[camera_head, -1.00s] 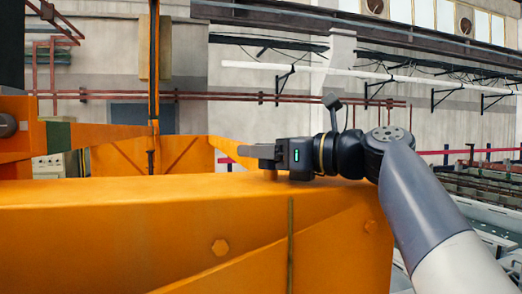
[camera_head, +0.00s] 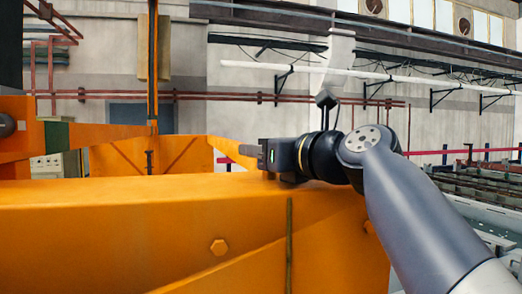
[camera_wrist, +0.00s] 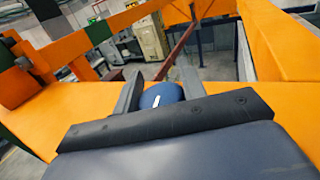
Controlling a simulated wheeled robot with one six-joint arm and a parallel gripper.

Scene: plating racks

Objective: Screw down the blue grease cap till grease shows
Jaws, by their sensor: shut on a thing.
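The blue grease cap (camera_wrist: 160,95) shows in the wrist view as a round blue top with a short white mark. My gripper (camera_wrist: 161,84) has one finger on each side of it and is shut on it. The cap sits at the orange beam (camera_head: 150,225); its lower part is hidden behind my gripper's body. In the head view my gripper (camera_head: 250,150) is low over the beam's top, and the cap is hidden there. No grease can be made out.
An upright orange post (camera_head: 153,60) stands behind. Tanks lie far right.

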